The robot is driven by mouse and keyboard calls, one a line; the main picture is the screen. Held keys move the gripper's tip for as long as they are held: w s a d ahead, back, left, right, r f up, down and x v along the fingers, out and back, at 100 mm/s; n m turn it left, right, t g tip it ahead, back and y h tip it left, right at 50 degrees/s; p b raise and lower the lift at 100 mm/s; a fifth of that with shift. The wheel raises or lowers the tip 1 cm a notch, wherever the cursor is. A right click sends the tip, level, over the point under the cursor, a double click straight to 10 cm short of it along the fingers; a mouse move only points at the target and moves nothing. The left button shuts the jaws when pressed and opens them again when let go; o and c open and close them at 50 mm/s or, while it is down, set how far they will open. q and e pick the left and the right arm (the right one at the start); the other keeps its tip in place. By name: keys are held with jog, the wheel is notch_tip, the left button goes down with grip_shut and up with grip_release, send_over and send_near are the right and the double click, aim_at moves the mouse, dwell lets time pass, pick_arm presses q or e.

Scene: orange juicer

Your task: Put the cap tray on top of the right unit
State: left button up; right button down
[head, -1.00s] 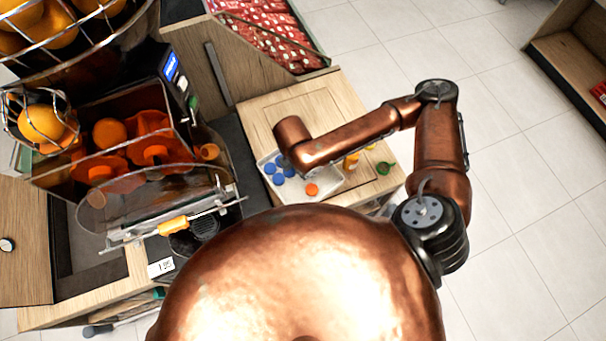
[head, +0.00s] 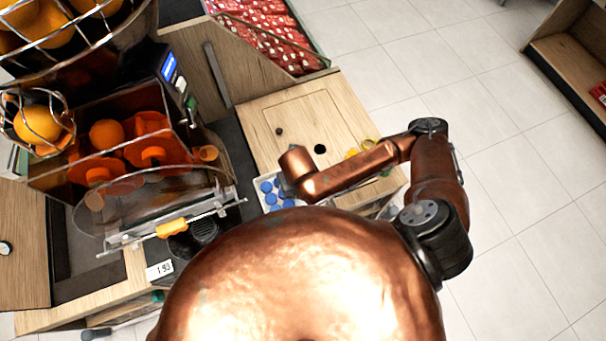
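The cap tray (head: 272,177) is pale and holds several round blue caps. It shows beside the near left part of the right unit's wooden top (head: 287,112), partly hidden behind my copper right arm and body. I cannot tell whether it rests on the unit or hangs above it. My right arm reaches in from the right, and its wrist end is over the tray's right side. The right gripper is hidden beneath that arm, so its grip on the tray does not show. My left gripper and arm are out of view.
The juicer with oranges (head: 150,150) stands close on the left. Yellow objects (head: 368,144) lie at the unit's right edge, by my forearm. A red-patterned display (head: 262,45) stands behind. The wooden top has a dark round hole and is clear toward the back.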

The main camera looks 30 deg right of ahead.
jog(key=w+d+f+b, duration=0.1)
jog(key=w+b, duration=0.1)
jog(key=w+d+f+b, duration=0.2)
jog(key=b, duration=0.1)
jog(key=shift+w+d+f, duration=0.15)
jog(key=shift+w+d, duration=0.15)
jog(key=w+d+f, duration=0.1)
jog(key=w+d+f+b, duration=0.1)
jog(key=w+f, duration=0.1)
jog(key=w+d+f, duration=0.2)
jog(key=shift+w+f, duration=0.1)
jog(key=shift+w+d+f+b, duration=0.3)
jog(key=shift+w+f+b, duration=0.15)
jog(key=shift+f, duration=0.15)
notch_tip(320, 180, down, 3)
jog(key=shift+f+b, duration=0.2)
jog(key=shift+b, duration=0.25)
jog(key=shift+w+r, duration=0.1)
jog(key=c, duration=1.7)
grip_release()
jog(key=shift+c, duration=0.2)
jog(key=r+p, duration=0.1)
jog(key=r, duration=0.3)
jog(key=s+r+p, duration=0.1)
jog(key=r, duration=0.3)
jog(key=r+p, duration=0.1)
jog(key=r, duration=0.3)
jog(key=shift+s, duration=0.3)
